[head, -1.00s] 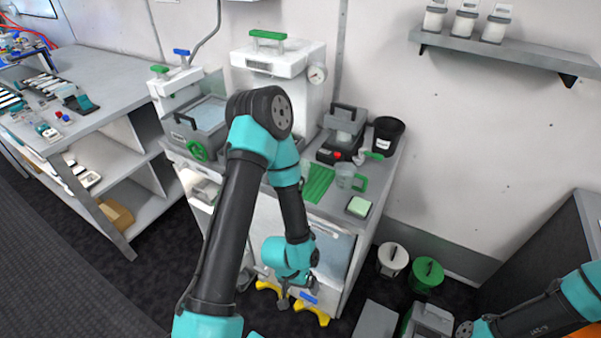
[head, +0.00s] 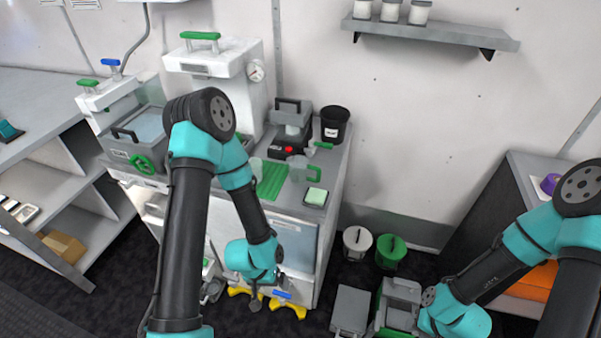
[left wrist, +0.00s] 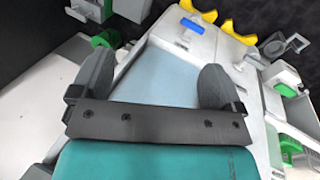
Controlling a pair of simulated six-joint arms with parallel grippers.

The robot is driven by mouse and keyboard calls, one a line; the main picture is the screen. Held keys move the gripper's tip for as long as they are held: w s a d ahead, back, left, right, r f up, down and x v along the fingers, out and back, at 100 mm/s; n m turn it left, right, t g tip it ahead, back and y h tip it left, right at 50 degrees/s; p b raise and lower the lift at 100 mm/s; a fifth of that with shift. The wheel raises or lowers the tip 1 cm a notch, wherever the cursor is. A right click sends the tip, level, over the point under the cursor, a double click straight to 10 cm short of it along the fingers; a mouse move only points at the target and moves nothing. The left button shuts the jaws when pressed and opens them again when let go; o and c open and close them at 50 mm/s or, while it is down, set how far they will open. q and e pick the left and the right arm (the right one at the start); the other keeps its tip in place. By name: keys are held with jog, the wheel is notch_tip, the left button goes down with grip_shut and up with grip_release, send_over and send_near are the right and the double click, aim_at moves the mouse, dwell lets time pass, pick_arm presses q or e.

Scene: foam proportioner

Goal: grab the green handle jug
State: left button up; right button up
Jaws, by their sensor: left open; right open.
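The clear jug with a green handle (head: 301,168) stands upright on the grey bench top (head: 309,213) in the head view. Its handle points to the right. My left gripper (left wrist: 155,78) is open and empty in the left wrist view, with two dark fingers spread apart. In the head view my left arm bends down in front of the bench, its wrist low near the cabinet front, below and to the left of the jug and apart from it. My right arm is at the lower right; its gripper is not visible.
A black bucket (head: 334,124) and a grey device (head: 291,120) stand behind. Lidded buckets (head: 390,251) and grey boxes (head: 350,309) are on the floor.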

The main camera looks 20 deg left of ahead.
pick_arm(q)
jog(key=shift+c, duration=0.4)
jog(key=c, duration=0.8)
